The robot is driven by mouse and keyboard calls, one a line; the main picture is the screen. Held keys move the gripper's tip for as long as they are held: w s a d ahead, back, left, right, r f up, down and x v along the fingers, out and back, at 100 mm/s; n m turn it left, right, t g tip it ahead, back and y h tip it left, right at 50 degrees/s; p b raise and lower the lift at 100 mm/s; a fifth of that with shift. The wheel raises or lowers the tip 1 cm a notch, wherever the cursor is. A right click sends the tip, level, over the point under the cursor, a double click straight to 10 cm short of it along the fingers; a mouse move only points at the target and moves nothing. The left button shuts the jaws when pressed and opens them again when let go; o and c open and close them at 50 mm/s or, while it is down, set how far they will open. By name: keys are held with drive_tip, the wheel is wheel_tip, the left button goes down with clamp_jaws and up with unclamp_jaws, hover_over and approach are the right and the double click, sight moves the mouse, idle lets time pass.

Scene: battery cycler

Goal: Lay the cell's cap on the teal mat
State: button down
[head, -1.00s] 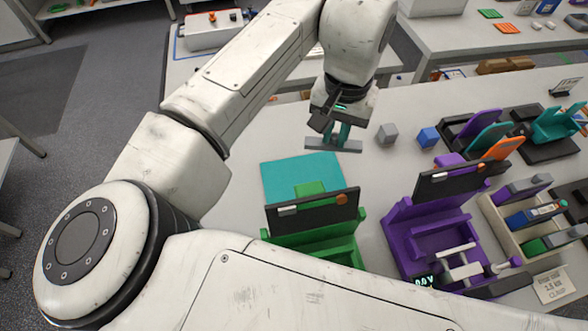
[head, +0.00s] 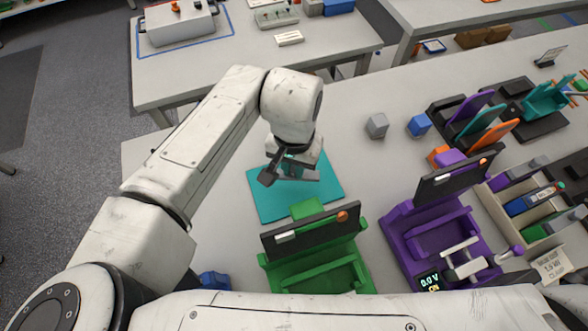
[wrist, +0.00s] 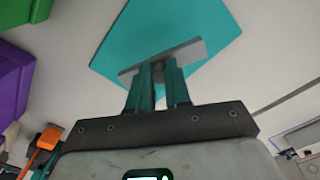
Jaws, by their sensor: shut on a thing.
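The cap, a flat grey bar (wrist: 192,52), is between the teal fingers of my gripper (wrist: 158,82) in the wrist view. My gripper is shut on it. In the head view my gripper (head: 292,170) is over the teal mat (head: 328,188), with part of the cap showing below my wrist. The mat also fills the top middle of the wrist view (wrist: 180,20), behind the cap. I cannot tell whether the cap touches the mat or hangs a little above it.
A green cycler bay (head: 318,250) stands just in front of the mat. A purple bay (head: 435,220) with a lit display is to its right. A grey cube (head: 377,126) and a blue cube (head: 419,125) lie right of the mat. The table between mat and cubes is clear.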

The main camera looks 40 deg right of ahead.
sight(294, 169)
drive_tip(key=shift+f, duration=1.65)
drive_tip(key=shift+f, duration=0.1)
drive_tip(key=c, duration=1.1)
unclamp_jaws()
drive_tip(key=shift+o, duration=0.2)
wheel_tip(294, 169, up, 12)
drive_tip(key=shift+r+b, duration=0.15)
drive_tip(key=shift+b, duration=0.3)
